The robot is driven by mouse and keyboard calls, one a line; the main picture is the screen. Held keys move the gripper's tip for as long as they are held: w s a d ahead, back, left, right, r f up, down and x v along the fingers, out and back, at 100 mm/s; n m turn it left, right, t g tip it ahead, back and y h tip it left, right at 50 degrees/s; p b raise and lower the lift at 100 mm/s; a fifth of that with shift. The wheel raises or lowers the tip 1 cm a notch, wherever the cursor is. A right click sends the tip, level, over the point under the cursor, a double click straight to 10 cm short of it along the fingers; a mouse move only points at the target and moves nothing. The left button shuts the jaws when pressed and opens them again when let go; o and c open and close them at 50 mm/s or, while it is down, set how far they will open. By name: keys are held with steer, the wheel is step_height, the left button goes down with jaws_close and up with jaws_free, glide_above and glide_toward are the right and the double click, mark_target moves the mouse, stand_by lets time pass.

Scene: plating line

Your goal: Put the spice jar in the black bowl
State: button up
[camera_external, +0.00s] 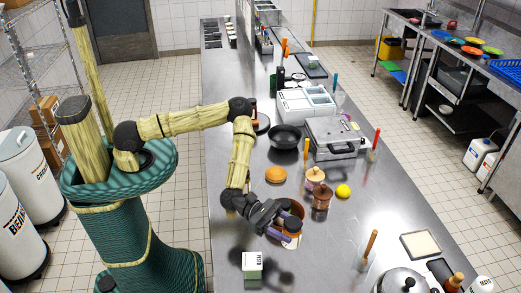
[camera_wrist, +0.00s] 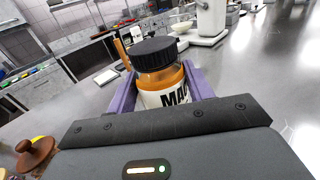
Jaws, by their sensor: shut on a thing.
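The spice jar (camera_wrist: 162,82) has a black lid, orange-brown contents and a white label with dark letters. It sits between the purple fingers of my gripper (camera_wrist: 160,92) in the wrist view, which are shut on it. In the external view my gripper (camera_external: 283,230) is low over the near half of the steel counter, and the jar is partly hidden by the fingers. The black bowl (camera_external: 284,138) stands farther up the counter, beyond my gripper, and looks empty.
Between my gripper and the bowl are an orange-brown bun (camera_external: 276,175), a tan lidded pot (camera_external: 315,175), a copper-brown pot (camera_external: 321,198) and a yellow ball (camera_external: 343,191). A grey appliance (camera_external: 335,138) stands right of the bowl. A small box (camera_external: 252,266) is near my gripper.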

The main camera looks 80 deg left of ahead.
step_height(320, 180, up, 8)
steer(key=shift+f, duration=0.1)
steer(key=w+a+n+t+y+p, duration=0.15)
steer(key=w+a+n+y, duration=0.45)
steer(key=a, duration=1.2)
steer(key=w+a+n+t+y+p, duration=0.1)
steer(key=w+a+n+t+y, duration=0.2)
steer(key=w+a+y, duration=1)
steer(key=s+a+n, duration=0.2)
steer(key=s+a, duration=0.2)
steer(key=a, duration=0.8)
steer(key=s+a+n, duration=0.2)
steer(key=s+a, duration=0.1)
steer(key=a, duration=0.9)
steer(key=shift+g, duration=0.45)
steer(key=f, duration=0.4)
steer(key=shift+s+a+f+p, duration=0.2)
steer(key=shift+a+f+p, duration=0.05)
steer(key=shift+f+p, duration=0.1)
steer(key=shift+f, duration=0.1)
step_height(320, 180, down, 6)
steer(key=p, duration=0.2)
steer(key=shift+f, duration=0.1)
